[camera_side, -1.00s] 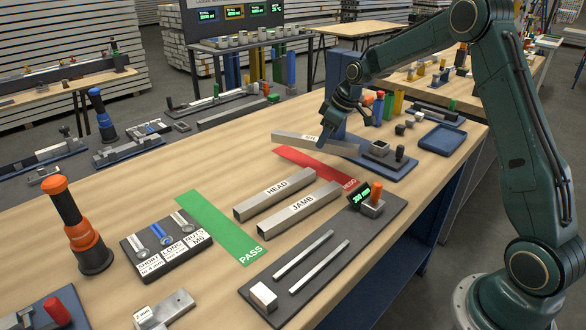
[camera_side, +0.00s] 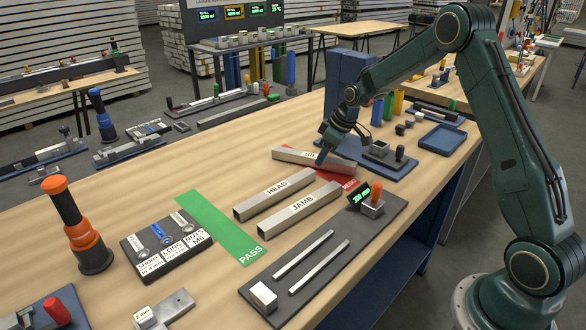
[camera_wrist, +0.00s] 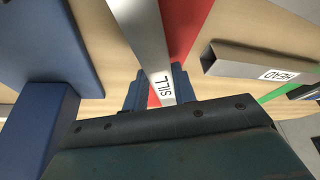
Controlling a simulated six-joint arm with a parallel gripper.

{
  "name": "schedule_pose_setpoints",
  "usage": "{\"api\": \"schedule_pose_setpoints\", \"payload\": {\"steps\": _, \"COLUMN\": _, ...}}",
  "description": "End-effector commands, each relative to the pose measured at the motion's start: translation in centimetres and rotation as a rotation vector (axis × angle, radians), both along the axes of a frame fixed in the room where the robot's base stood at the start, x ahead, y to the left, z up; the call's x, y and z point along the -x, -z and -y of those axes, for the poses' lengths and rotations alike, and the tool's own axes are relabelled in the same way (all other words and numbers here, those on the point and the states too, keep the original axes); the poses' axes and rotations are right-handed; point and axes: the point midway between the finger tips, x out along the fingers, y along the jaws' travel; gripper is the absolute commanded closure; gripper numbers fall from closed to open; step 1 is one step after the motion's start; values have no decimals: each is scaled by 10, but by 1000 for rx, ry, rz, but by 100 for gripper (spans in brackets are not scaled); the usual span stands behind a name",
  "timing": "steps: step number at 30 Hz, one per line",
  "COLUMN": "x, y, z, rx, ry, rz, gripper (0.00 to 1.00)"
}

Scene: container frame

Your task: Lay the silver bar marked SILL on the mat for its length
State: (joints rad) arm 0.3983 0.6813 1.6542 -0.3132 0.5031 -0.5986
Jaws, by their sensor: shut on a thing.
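The silver bar marked SILL (camera_side: 294,155) is in my gripper (camera_side: 323,157), which is shut on it near the middle in the side view. The bar lies level over the red mat (camera_side: 348,182); I cannot tell whether it touches. In the wrist view the SILL bar (camera_wrist: 143,32) runs between the fingers (camera_wrist: 155,88), its label facing up, with the red mat (camera_wrist: 185,30) along one side. The red mat's lettering is partly hidden. The green mat (camera_side: 218,225) reads PASS and is bare. It also shows at the edge of the wrist view (camera_wrist: 285,92).
The HEAD bar (camera_side: 258,203) and JAMB bar (camera_side: 290,218) lie between the mats. A dark gauge board (camera_side: 330,262) with a green-lit display (camera_side: 361,195) sits in front. A blue fixture (camera_side: 398,174) and blue column (camera_side: 348,85) stand beyond the SILL bar.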

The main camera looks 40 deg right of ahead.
Motion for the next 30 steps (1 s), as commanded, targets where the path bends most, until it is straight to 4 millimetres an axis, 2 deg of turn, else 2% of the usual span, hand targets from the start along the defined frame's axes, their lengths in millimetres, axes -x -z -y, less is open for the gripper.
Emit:
{"api": "schedule_pose_setpoints", "payload": {"steps": 8, "x": 0, "y": 2, "z": 0, "rx": 0, "ry": 0, "rz": 0, "gripper": 100}}
{"api": "schedule_pose_setpoints", "payload": {"steps": 9, "x": 0, "y": 3, "z": 0, "rx": 0, "ry": 0, "rz": 0, "gripper": 69}}
{"api": "schedule_pose_setpoints", "payload": {"steps": 12, "x": 0, "y": 3, "z": 0, "rx": 0, "ry": 0, "rz": 0, "gripper": 52}}
{"api": "schedule_pose_setpoints", "payload": {"steps": 23, "x": 0, "y": 1, "z": 0, "rx": 1, "ry": 0, "rz": 0, "gripper": 52}}
{"api": "schedule_pose_setpoints", "payload": {"steps": 30, "x": 4, "y": -13, "z": 3, "rx": 1, "ry": 2, "rz": 1, "gripper": 52}}
